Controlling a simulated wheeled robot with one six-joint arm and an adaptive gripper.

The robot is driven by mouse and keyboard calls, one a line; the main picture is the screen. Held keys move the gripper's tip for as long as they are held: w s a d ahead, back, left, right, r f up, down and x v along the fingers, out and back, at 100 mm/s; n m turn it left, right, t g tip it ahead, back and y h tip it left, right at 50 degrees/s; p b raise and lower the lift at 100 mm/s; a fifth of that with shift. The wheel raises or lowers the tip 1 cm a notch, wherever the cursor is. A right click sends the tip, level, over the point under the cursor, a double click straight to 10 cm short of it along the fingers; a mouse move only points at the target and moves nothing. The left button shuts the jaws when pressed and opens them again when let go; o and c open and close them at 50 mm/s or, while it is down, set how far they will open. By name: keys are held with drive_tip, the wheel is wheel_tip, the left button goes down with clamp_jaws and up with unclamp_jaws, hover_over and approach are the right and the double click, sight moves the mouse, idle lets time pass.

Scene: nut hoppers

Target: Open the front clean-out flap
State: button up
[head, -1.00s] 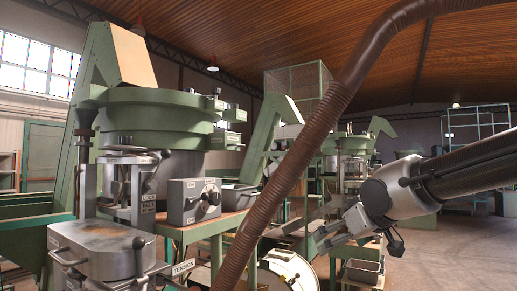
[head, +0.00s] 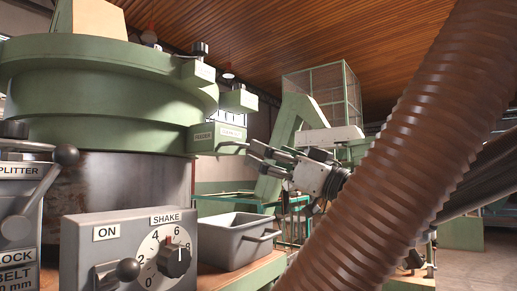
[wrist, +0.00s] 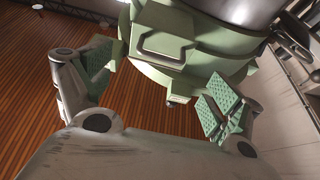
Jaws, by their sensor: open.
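The clean-out flap (head: 230,135) is a small green panel low on the front of the round green hopper bowl (head: 105,100). It carries a small label and a bar handle, and looks closed. In the wrist view a green flap panel (wrist: 165,28) with a bar handle (wrist: 163,50) shows at the top centre. My gripper (head: 262,154) is just right of the flap in the head view, apart from the handle. In the wrist view my gripper (wrist: 160,84) has its green pads spread wide with nothing between them, the handle lying above that gap.
A thick brown ribbed hose (head: 395,150) crosses in front of my arm. A grey bin (head: 238,240) stands below the flap. A grey control box (head: 130,250) with a SHAKE dial and ON lever is at lower left. Green machines and a mesh cage (head: 322,95) stand behind.

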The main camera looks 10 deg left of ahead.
sight(246, 144)
drive_tip(key=x, duration=0.7)
drive_tip(key=shift+a+r, duration=0.15)
drive_tip(key=shift+a, duration=0.15)
drive_tip(key=c, duration=1.4)
drive_tip(key=shift+c, duration=0.2)
